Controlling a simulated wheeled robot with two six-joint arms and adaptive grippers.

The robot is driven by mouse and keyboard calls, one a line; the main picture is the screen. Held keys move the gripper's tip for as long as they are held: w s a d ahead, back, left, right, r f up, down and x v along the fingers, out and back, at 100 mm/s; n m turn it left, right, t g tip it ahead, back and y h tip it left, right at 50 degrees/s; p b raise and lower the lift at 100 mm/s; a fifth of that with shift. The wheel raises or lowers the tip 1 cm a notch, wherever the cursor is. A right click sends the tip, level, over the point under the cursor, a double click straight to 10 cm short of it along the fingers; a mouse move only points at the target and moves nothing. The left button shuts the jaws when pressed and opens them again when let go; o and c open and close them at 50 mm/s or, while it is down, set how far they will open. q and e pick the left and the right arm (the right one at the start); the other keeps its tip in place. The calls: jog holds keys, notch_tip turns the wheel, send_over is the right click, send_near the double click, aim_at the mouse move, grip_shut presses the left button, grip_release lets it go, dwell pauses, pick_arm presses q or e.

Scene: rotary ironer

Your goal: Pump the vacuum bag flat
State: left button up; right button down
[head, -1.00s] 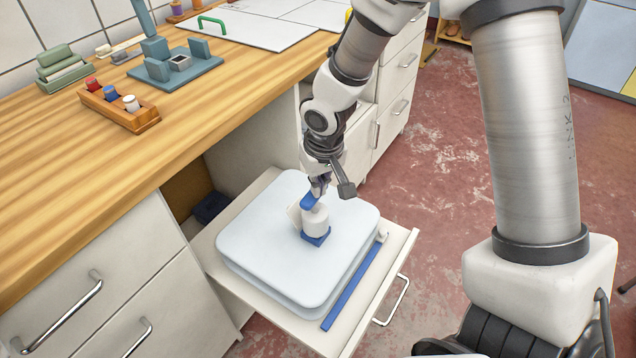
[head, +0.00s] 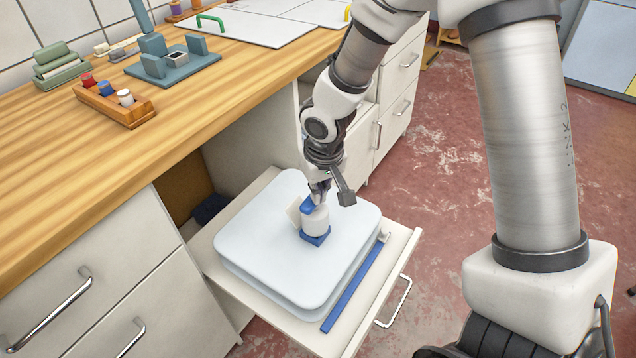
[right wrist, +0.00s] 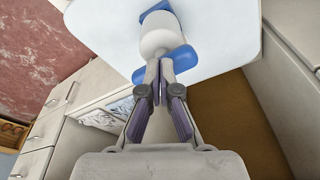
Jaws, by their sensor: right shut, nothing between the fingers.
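The vacuum bag (head: 265,235) is a pale, rounded-square cushion, still thick, lying on a pulled-out drawer (head: 402,245). A pump stands upright on it, with a blue base, a white body (head: 316,221) and a blue handle (head: 307,205). A thin pale flap (head: 293,210) is beside the pump. My right gripper (head: 319,190) is shut and empty, its tips at the blue handle from above. In the right wrist view the closed fingertips (right wrist: 160,63) lie over the blue handle (right wrist: 185,60), below the white pump body (right wrist: 157,38). Contact is hard to tell. My left gripper is not in view.
A blue strip (head: 355,285) lies along the bag's right edge in the drawer. The wooden counter (head: 100,190) stands at the left, with a rack of colored spools (head: 115,105) and a grey-blue fixture (head: 175,65). Open floor lies right of the drawer.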

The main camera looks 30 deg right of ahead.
aim_at(319, 211)
jog(key=shift+s+d+f+b, duration=0.1)
jog(key=shift+f+b, duration=1.25)
jog(key=shift+f, duration=0.4)
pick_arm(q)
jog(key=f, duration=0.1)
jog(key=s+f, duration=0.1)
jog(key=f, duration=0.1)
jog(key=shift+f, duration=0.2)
pick_arm(e)
jog(key=shift+r, duration=0.1)
jog(key=shift+r+p, duration=0.45)
jog(key=shift+p, duration=0.15)
notch_tip(319, 211, up, 2)
jog(key=shift+s+r+p, duration=0.1)
jog(key=shift+r+p, duration=0.05)
jog(key=shift+p, duration=0.85)
jog(key=shift+a+r+p, duration=0.3)
jog(key=shift+r+p, duration=0.55)
jog(key=shift+r, duration=0.1)
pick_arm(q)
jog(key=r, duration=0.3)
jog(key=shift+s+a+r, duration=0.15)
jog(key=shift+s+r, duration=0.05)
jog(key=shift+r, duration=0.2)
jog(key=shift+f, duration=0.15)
pick_arm(e)
jog(key=shift+f, duration=0.2)
